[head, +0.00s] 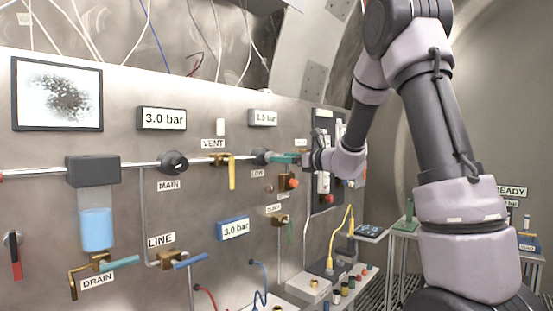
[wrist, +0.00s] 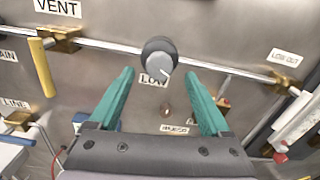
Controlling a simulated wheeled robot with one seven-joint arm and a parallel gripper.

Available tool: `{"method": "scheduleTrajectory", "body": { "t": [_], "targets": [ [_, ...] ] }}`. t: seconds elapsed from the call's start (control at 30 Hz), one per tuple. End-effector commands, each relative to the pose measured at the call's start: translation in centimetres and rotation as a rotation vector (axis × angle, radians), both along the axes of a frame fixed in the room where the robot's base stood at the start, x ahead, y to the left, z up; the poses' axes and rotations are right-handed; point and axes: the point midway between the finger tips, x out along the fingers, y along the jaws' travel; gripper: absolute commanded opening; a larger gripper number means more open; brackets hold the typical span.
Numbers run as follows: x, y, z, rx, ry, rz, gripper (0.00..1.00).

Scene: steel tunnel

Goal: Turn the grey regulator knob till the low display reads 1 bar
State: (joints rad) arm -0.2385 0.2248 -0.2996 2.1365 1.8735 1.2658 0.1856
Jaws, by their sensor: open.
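The grey regulator knob (wrist: 160,57), above the LOW label, is on the pipe with a pale pointer line on its face. It also shows in the head view (head: 260,157). My gripper (wrist: 159,76) is open, with its two green fingers apart and the knob between and just beyond their tips. I see no finger touching the knob. In the head view my gripper (head: 283,158) reaches the knob from the right and covers part of it. The low display (head: 263,117) above is small and seems to read 1.0 bar, but its first digit is unclear.
The MAIN knob (head: 174,163) and the yellow VENT lever (head: 232,172) are left along the same pipe.

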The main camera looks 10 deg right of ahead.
Motion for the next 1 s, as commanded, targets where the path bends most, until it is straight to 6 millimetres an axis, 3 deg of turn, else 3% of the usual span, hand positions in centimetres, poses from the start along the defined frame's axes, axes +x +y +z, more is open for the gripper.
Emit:
{"method": "scheduleTrajectory", "body": {
  "t": [0.1, 0.33, 0.83, 0.93, 1.0],
  "targets": [
    [-1.9, -1.9, 0.1, 0.001, -0.001, -0.004, 0.81],
    [-4.5, -3.9, 0.0, 0.0, 0.0, -0.001, 0.81],
    [-5.6, -4.0, 0.2, -0.022, -0.007, 0.019, 0.81],
    [-8.2, -2.6, 0.9, -0.11, -0.037, 0.095, 0.81],
    [-11.4, -1.2, 1.3, -0.23, -0.076, 0.186, 0.81]
  ]
}}
